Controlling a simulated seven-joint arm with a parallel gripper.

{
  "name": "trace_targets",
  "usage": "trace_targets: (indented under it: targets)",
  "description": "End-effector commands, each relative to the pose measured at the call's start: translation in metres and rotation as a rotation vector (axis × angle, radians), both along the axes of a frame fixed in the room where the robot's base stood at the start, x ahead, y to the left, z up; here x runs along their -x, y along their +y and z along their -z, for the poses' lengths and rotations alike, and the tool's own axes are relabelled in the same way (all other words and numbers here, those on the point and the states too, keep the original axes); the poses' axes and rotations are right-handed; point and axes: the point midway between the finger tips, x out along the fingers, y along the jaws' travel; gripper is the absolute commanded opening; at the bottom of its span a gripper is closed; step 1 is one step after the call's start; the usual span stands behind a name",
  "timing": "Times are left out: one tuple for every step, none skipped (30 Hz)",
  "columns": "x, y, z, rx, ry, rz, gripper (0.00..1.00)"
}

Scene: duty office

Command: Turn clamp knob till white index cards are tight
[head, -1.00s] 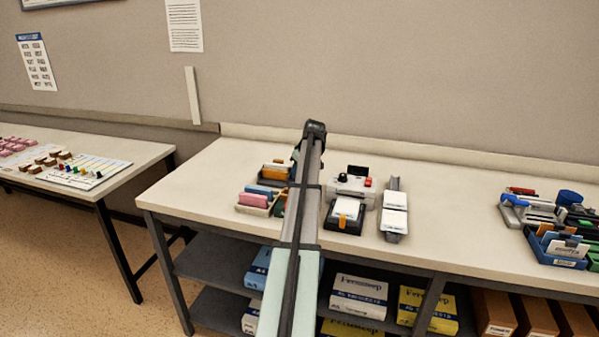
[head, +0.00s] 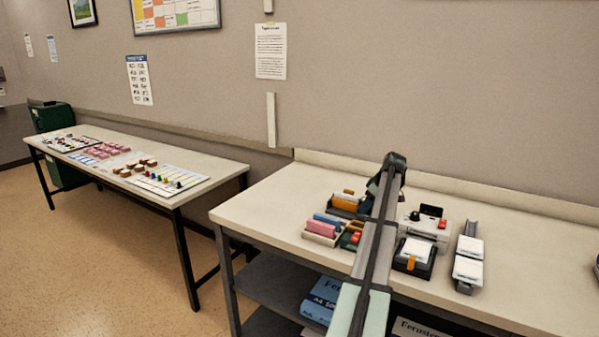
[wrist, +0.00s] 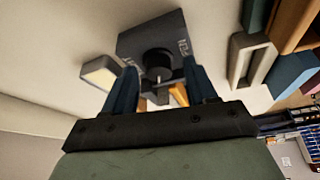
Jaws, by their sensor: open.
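In the wrist view a round black knob (wrist: 158,61) stands on a dark grey plate (wrist: 152,28) with pale lettering. My gripper (wrist: 161,80) is open, with one blue finger on each side of the knob. I cannot tell whether either finger touches it. In the head view my own arm hides the knob and most of my gripper. White cards (head: 417,248) lie in a black holder with an orange tab, right of my arm. More white cards (head: 469,247) lie on a grey stand farther right. I cannot tell which cards the knob clamps.
Left of my arm, a tray (head: 320,239) holds pink and blue blocks, with an orange item (head: 345,202) behind it. A white device (head: 428,226) stands behind the black holder. A second table (head: 200,165) stands at left. The bench's left end is clear.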

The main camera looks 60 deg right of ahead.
Motion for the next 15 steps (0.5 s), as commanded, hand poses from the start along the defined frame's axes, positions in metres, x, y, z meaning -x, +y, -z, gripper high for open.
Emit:
trace_targets:
  targets:
    - [0.000, -0.003, 0.000, 0.000, -0.001, -0.041, 0.57]
    - [0.000, -0.003, 0.000, 0.000, -0.002, -0.068, 0.57]
    - [0.000, -0.003, 0.000, -0.001, 0.000, -0.105, 0.57]
    - [0.000, -0.004, 0.000, 0.000, 0.000, -0.132, 0.57]
    - [0.000, -0.004, 0.000, 0.001, -0.001, -0.158, 0.57]
    - [0.000, -0.004, -0.001, 0.000, 0.000, -0.195, 0.57]
    - [0.000, -0.005, -0.001, 0.000, -0.001, -0.221, 0.57]
    - [0.000, -0.005, -0.001, 0.001, -0.001, -0.247, 0.57]
    - [0.000, -0.005, -0.001, 0.000, -0.002, -0.283, 0.57]
    - [0.000, -0.005, -0.001, 0.000, -0.002, -0.309, 0.57]
    - [0.000, -0.006, -0.001, 0.001, -0.001, -0.335, 0.57]
    - [0.001, -0.006, -0.001, 0.001, -0.002, -0.370, 0.57]
    - [0.002, -0.006, -0.003, 0.002, -0.002, -0.383, 0.57]
    - [0.004, -0.005, -0.009, 0.004, -0.001, -0.378, 0.57]
    - [0.007, -0.005, -0.015, 0.004, -0.001, -0.376, 0.57]
